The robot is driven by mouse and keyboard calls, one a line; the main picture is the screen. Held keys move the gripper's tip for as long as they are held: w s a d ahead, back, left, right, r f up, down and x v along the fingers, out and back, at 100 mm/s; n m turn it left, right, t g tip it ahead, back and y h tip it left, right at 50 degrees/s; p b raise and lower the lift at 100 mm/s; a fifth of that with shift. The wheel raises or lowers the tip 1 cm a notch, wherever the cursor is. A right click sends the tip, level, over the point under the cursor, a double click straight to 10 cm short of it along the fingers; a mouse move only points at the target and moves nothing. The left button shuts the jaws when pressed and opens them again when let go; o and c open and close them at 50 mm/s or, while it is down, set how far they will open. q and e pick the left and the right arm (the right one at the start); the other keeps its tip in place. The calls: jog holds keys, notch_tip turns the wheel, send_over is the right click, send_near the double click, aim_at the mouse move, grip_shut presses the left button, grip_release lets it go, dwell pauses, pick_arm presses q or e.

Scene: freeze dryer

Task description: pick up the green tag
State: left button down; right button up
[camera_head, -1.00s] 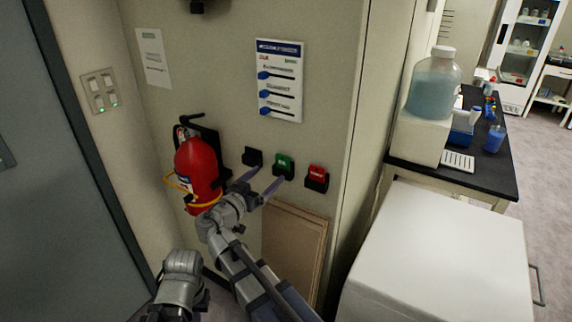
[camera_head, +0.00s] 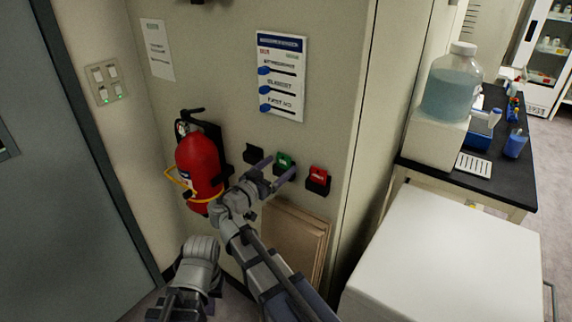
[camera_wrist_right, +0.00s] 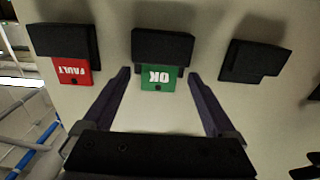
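The green tag (camera_head: 284,160), marked OK in the right wrist view (camera_wrist_right: 158,78), hangs from a black wall holder between a red tag and an empty black holder. My right gripper (camera_head: 277,166) is open in front of it. In the right wrist view its two fingers (camera_wrist_right: 159,76) stand apart on either side of the green tag, with gaps at both sides. Part of the tag is hidden behind a finger in the head view. My left gripper (camera_head: 180,304) is low at the bottom edge, away from the tags; its fingers are not clear.
The red FAULT tag (camera_head: 318,174) hangs to the right and the empty holder (camera_head: 254,153) is to the left. A fire extinguisher (camera_head: 198,170) is mounted further left. A sign board (camera_head: 281,75) is above. A white cabinet (camera_head: 450,255) stands at right.

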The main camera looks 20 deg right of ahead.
jog(key=shift+w+d+f, duration=0.1)
jog(key=shift+d, duration=0.1)
jog(key=shift+c, duration=1.4)
jog(key=c, duration=1)
jog(key=shift+r, duration=0.25)
